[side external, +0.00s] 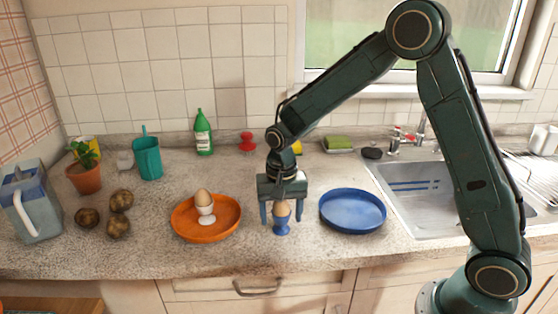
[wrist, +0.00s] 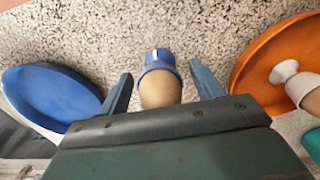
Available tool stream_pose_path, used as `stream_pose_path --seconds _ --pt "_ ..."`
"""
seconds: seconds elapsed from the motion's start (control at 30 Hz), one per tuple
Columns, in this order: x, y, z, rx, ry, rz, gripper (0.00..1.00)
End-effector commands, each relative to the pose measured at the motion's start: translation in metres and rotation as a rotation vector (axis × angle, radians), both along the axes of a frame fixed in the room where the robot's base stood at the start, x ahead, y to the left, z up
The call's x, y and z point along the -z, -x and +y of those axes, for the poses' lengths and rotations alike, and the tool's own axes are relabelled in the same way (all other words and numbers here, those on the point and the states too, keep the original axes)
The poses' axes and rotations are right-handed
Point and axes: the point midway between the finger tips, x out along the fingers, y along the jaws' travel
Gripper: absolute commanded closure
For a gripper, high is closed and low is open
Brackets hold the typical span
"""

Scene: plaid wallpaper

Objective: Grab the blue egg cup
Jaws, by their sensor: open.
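The blue egg cup (side external: 281,229) stands upright on the counter with a brown egg (side external: 282,209) in it, between the orange plate and the blue plate. My gripper (side external: 281,217) is above it, pointing down, with one finger on each side of the egg. In the wrist view the egg cup (wrist: 159,58) and egg (wrist: 160,90) lie between the open fingers (wrist: 163,90), with a visible gap on both sides. The gripper's body hides part of the egg in the wrist view.
The orange plate (side external: 232,225) to the left holds a white egg cup (side external: 206,215) with an egg. An empty blue plate (side external: 352,230) lies close on the right. Potatoes (side external: 118,227) and a plant pot (side external: 84,179) are farther left. The counter in front is clear.

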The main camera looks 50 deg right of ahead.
Motion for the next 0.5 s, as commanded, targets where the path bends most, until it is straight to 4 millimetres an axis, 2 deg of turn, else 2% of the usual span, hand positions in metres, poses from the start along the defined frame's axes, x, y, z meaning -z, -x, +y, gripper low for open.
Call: stream_pose_path --seconds 0.33,0.5 --pt "-0.0003 0.0001 -0.0001 0.000 0.000 0.000 0.36" --pt "-0.0004 0.0001 0.0000 0.000 0.000 0.000 0.70"
